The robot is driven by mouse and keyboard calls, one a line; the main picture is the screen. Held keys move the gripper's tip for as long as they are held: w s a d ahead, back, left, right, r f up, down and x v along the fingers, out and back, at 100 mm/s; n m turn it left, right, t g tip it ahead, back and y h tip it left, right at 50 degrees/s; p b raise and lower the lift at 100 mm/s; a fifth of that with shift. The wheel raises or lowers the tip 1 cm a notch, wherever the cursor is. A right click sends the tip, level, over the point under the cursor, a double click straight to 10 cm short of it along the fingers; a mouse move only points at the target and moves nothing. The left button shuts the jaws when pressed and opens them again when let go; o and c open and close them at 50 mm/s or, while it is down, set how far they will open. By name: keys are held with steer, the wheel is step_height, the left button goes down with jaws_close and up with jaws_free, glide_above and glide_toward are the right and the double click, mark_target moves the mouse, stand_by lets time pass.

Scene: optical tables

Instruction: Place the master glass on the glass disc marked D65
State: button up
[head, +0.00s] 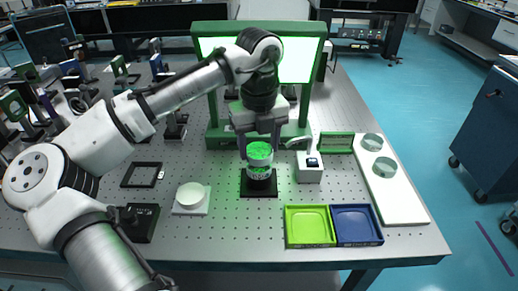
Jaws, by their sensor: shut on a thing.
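My gripper (259,150) points down at the middle of the table, its fingers shut on a round clear glass, the master glass (259,149), tinted green by the lit panel behind. Directly below it a second glass disc (259,171) sits on a dark round stand with a square black base (272,190). I cannot tell whether the two glasses touch or a thin gap parts them. Two more pale green glass discs, a far one (372,142) and a near one (385,168), lie on a white board at the right. No D65 mark is readable on any disc.
A green-framed lit panel (298,62) stands behind the gripper. A small white device (309,169) is close on the right. Green (309,226) and blue (357,225) trays lie at the front. A white disc on a plate (191,194) is left. Optical mounts crowd the back left.

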mark_target(259, 150)
steer(key=shift+f, duration=0.8)
steer(key=shift+f, duration=0.15)
steer(key=o, duration=1.1)
step_height(259, 150, up, 12)
steer(key=shift+r, duration=0.15)
steer(key=shift+s, duration=0.1)
